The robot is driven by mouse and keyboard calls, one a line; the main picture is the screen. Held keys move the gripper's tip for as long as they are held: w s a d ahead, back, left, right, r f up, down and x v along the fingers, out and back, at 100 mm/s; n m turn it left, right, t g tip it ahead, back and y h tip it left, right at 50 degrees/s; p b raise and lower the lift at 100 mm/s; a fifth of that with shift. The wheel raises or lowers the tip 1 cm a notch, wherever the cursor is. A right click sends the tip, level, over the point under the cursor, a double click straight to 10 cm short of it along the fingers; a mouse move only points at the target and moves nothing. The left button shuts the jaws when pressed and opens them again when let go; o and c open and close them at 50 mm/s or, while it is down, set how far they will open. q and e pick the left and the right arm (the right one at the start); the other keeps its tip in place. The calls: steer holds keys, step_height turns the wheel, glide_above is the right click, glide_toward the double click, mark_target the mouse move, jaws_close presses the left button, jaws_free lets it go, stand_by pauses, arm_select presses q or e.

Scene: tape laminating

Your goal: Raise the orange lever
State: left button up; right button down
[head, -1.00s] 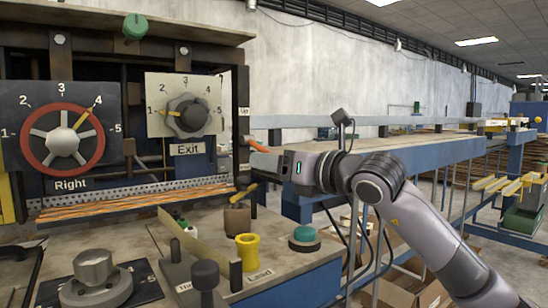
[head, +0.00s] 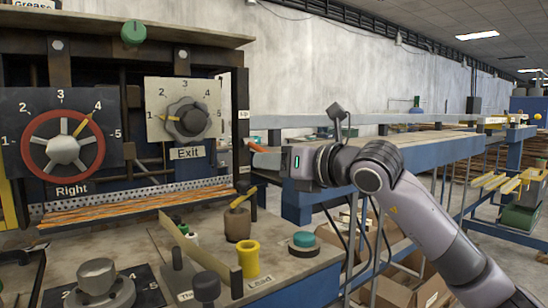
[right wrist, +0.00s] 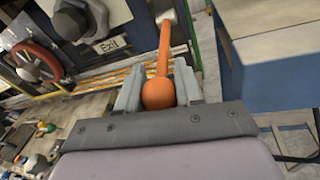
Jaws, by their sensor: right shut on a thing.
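The orange lever (head: 257,147) sticks out at the right edge of the machine, by a small "Up" label. Only a short piece of it shows in the head view. In the right wrist view, its round knob (right wrist: 158,95) and shaft show clearly. My right gripper (head: 281,158) is at the lever's outer end. In the right wrist view, its two grey fingers (right wrist: 157,80) stand on both sides of the lever, shut on it at the knob. My left gripper is not in view.
The machine panel carries a red-rimmed Right dial (head: 63,150) and an Exit dial (head: 187,118). A yellow spool-like piece (head: 248,259) and a teal button (head: 303,240) stand on the bench below. A blue-framed conveyor (head: 400,155) runs behind my right arm.

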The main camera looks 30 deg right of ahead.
step_height(320, 180, up, 2)
steer(key=shift+s+r+g+p, duration=0.1)
steer(key=shift+r+g+p, duration=0.1)
steer(key=shift+g+p, duration=0.75)
steer(key=shift+r+h+p, duration=0.3)
steer(key=shift+r+p, duration=0.1)
steer(key=shift+p, duration=0.4)
steer(key=shift+d+r+p, duration=0.1)
steer(key=shift+r+p, duration=0.15)
steer(key=shift+p, duration=0.05)
steer(key=r, duration=0.2)
steer(key=r+p, duration=0.1)
steer(key=shift+w+r, duration=0.15)
steer(key=shift+w, duration=0.15)
steer(key=shift+w+r+p, duration=0.25)
steer(key=shift+r+p, duration=0.05)
steer(key=shift+r, duration=0.25)
steer(key=shift+w+r+p, duration=0.25)
steer(key=shift+r, duration=0.3)
